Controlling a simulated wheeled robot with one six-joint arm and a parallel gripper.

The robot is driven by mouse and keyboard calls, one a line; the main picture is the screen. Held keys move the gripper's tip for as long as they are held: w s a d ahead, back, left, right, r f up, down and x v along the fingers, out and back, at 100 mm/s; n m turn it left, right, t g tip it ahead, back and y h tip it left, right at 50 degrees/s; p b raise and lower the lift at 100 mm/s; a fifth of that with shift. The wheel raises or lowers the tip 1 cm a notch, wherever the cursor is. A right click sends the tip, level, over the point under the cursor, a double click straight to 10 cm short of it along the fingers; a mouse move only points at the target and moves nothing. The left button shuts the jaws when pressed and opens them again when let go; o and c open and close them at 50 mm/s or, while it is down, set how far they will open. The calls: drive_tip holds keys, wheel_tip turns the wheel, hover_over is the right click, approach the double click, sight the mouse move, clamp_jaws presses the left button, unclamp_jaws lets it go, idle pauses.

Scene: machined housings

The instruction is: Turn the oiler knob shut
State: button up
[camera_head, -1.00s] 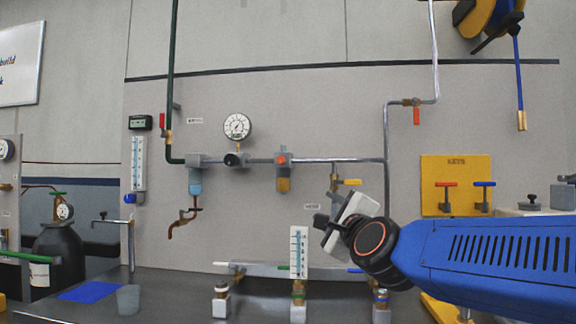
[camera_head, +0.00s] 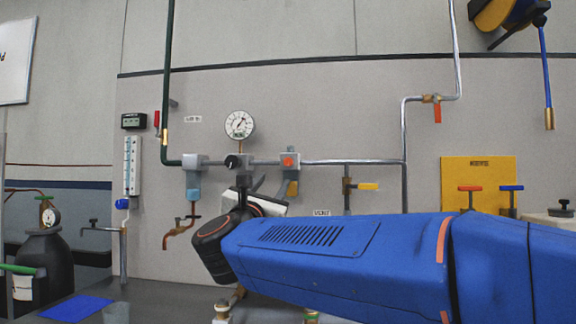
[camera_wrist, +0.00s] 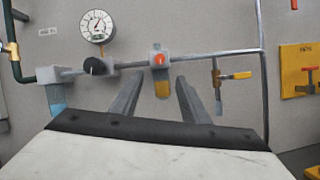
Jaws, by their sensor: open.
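The oiler (camera_head: 290,160) is a grey block on the wall pipe with an orange-red knob (camera_head: 288,160) on its front and an amber bowl (camera_head: 293,188) below. My gripper (camera_head: 250,183) is to the lower left of the oiler, partly covering the bowl. In the wrist view, the knob (camera_wrist: 159,59) shows just above and between my two open fingers (camera_wrist: 160,79), with the amber bowl (camera_wrist: 162,89) between them. The fingers look empty and apart from the knob.
A black regulator knob (camera_wrist: 95,66) and a pressure gauge (camera_wrist: 96,26) are left of the oiler. A yellow-handled valve (camera_wrist: 236,76) is to its right. The pipe (camera_head: 345,162) runs behind. My blue arm hides much of the bench.

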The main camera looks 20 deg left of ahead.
sight(288, 162)
drive_tip(key=x, duration=1.5)
drive_tip(key=shift+w+r, duration=0.1)
drive_tip(key=shift+w, duration=0.3)
clamp_jaws()
